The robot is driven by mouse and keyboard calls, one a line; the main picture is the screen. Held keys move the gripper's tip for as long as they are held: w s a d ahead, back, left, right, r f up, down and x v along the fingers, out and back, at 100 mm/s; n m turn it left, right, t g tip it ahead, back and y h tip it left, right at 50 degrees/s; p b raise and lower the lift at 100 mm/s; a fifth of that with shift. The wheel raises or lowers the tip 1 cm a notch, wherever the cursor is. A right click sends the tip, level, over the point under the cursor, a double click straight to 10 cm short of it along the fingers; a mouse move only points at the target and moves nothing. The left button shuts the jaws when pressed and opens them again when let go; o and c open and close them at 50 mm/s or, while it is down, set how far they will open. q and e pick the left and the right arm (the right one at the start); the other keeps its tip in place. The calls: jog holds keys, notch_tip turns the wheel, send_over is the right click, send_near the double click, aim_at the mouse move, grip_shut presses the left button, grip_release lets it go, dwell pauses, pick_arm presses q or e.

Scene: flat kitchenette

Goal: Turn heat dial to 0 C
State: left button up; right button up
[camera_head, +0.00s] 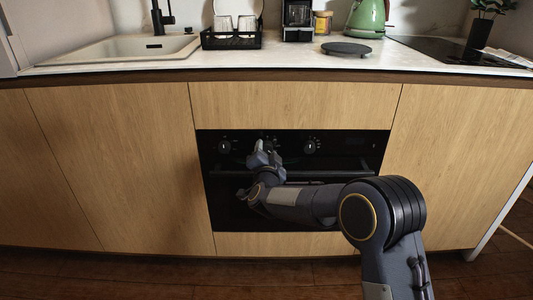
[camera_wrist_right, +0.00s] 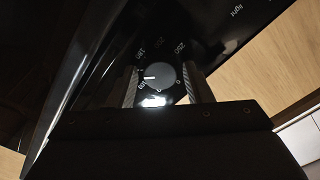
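The black oven (camera_head: 290,215) sits under the counter, with its dials on the top panel. In the head view my right gripper (camera_head: 264,149) is at the panel and mostly covers the middle dial. In the right wrist view a round grey dial (camera_wrist_right: 158,77) lies between the two spread fingers of my right gripper (camera_wrist_right: 158,86). Its white pointer mark points left, away from the 0 at lower right. Whether the fingers touch the dial is not clear. My left gripper is not in view.
Other dials, a left one (camera_head: 224,147) and a right one (camera_head: 311,146), flank the gripper. The oven handle (camera_head: 335,174) runs just below the panel. The counter edge (camera_head: 300,76) overhangs above. A sink (camera_head: 140,48), drying rack (camera_head: 231,40) and green kettle (camera_head: 367,20) are on top.

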jog(key=c, duration=0.7)
